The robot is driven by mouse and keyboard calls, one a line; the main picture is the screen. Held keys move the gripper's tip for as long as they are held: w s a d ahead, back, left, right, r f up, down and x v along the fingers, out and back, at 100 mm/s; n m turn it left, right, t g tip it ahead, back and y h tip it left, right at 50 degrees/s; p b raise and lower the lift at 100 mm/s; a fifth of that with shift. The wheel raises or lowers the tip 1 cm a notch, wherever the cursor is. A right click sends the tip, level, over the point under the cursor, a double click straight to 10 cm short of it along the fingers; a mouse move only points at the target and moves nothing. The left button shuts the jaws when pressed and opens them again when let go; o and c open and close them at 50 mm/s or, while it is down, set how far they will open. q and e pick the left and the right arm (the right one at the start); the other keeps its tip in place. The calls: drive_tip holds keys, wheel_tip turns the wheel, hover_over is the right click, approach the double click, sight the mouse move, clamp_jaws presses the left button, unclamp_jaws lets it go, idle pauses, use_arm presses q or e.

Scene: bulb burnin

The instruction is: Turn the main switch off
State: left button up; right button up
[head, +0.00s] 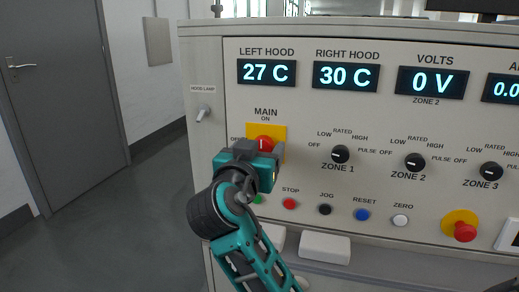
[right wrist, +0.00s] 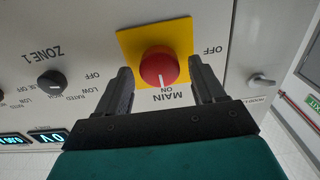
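The main switch is a red round knob (head: 263,143) on a yellow plate (head: 280,131) on the panel. Its white mark stands upright, toward the ON label above; OFF is labelled at its left. My right gripper (head: 261,153) is in front of the switch and hides the lower part of it. In the right wrist view, which is upside down, the knob (right wrist: 158,67) sits between the two fingers of the gripper (right wrist: 162,76). The fingers are apart, with gaps on both sides of the knob. My left gripper is not in view.
Displays above read 27 C, 30 C and 0 V (head: 433,81). The hood lamp toggle (head: 204,113) is left of the switch. The zone 1 knob (head: 340,154) is to its right. Push buttons, including red STOP (head: 289,203), lie below. A red emergency button (head: 465,232) is at lower right.

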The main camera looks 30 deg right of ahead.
drive_tip(key=c, duration=1)
drive_tip(key=shift+o, duration=0.2)
